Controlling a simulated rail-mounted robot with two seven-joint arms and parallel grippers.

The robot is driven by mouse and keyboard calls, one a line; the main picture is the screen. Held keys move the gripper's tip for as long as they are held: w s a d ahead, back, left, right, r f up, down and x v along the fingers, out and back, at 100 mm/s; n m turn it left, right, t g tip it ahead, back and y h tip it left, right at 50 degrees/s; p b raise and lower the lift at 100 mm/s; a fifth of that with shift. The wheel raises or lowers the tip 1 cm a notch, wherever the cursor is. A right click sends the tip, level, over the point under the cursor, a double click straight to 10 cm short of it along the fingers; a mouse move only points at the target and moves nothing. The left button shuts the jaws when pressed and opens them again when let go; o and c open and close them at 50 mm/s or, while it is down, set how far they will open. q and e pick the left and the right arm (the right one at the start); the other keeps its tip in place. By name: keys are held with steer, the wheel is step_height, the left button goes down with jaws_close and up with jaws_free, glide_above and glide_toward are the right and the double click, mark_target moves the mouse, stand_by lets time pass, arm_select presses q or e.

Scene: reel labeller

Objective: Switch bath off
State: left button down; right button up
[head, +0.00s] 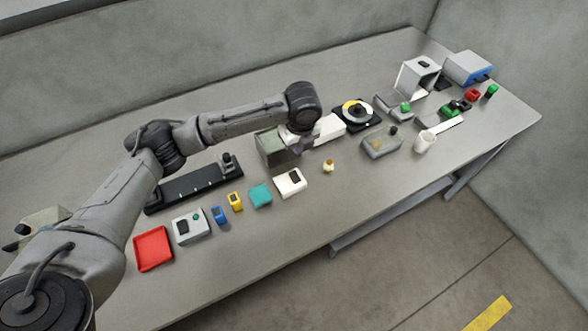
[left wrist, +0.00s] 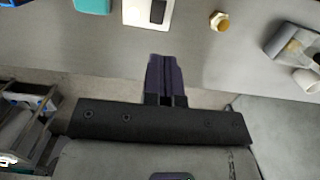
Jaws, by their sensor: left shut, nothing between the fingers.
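A white box with a dark switch-like patch (head: 290,182) stands near the table's front edge. It also shows at the top of the left wrist view (left wrist: 137,14). A grey-green open box (head: 268,148) stands behind it and may be the bath; no label is readable. My left gripper (left wrist: 165,72) is shut and empty, its dark fingers together in the left wrist view. In the head view my left wrist is beside the grey-green box and partly covers it; the fingertips are not clear there. The switch's position is too small to read. My right gripper is not in view.
A teal block (head: 260,196) and a brass-coloured piece (head: 328,166) flank the white box. A red tray (head: 153,249) lies at the left. The table's front strip is clear.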

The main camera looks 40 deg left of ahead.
mark_target(294, 173)
arm_select(q)
steer(key=shift+f, duration=0.15)
steer(key=f, duration=0.4)
steer(key=a+f+b, duration=0.1)
steer(key=f, duration=0.7)
steer(key=shift+w+a+f+b, duration=0.2)
steer(key=shift+w+f+b, duration=0.05)
steer(key=shift+b, duration=0.1)
steer(key=shift+a+f, duration=0.1)
steer(key=shift+f, duration=0.45)
